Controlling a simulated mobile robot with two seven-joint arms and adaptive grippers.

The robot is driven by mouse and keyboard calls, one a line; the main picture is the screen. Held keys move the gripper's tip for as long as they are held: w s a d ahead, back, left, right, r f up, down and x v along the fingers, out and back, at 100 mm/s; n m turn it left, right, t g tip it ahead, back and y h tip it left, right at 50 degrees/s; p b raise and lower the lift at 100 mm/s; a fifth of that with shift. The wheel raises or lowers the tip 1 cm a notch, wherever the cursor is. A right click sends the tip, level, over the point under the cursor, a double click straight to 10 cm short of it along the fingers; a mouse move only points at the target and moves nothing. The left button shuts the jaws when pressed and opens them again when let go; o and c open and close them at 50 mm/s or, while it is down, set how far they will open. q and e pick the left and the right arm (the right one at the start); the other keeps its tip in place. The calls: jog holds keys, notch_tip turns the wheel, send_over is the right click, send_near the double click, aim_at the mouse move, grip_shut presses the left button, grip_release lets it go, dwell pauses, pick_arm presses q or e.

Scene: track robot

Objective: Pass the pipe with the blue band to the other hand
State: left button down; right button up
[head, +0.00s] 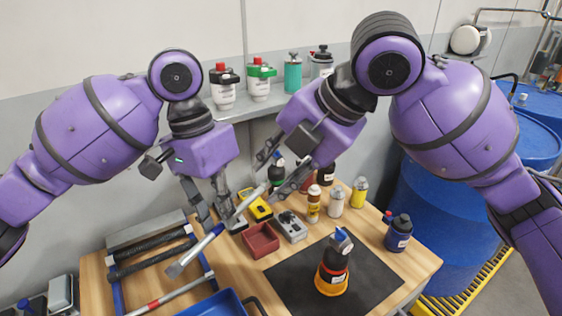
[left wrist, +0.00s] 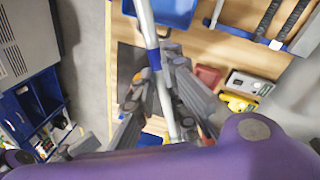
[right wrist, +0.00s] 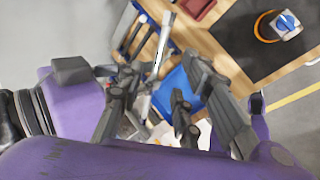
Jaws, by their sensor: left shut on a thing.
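The pipe with the blue band (head: 196,252) is a grey tube held slanting above the table, its blue band (head: 217,229) near the middle. My left gripper (head: 214,205) is shut on it; in the left wrist view the pipe (left wrist: 145,25) runs between the fingers (left wrist: 160,90). The pipe's upper end reaches toward my right gripper (head: 274,174). The right fingers are spread apart, and in the right wrist view the pipe (right wrist: 163,42) shows between or just beyond them (right wrist: 155,85). I cannot tell whether they touch it.
A pipe with a red band (head: 165,300) lies on the rack at the left of the table. A blue tray (head: 222,305), a red bin (head: 261,240) and a black mat (head: 290,285) with an orange-based bottle (head: 333,270) lie below. Several bottles stand behind, near the right gripper.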

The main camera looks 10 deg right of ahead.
aim_at(249, 199)
jog(key=x, duration=1)
jog(key=shift+w+a+f, duration=0.1)
jog(key=shift+w, duration=0.05)
jog(key=shift+c, duration=0.4)
grip_shut()
pick_arm(q)
jog(key=c, duration=1.7)
grip_release()
jog(key=shift+r, duration=0.1)
jog(key=r, duration=0.4)
jog(key=w+a+r, duration=0.1)
jog(key=r, duration=0.2)
jog(key=a+r, duration=0.1)
jog(key=r, duration=0.3)
jog(key=shift+w+r, duration=0.25)
jog(key=shift+r, duration=0.05)
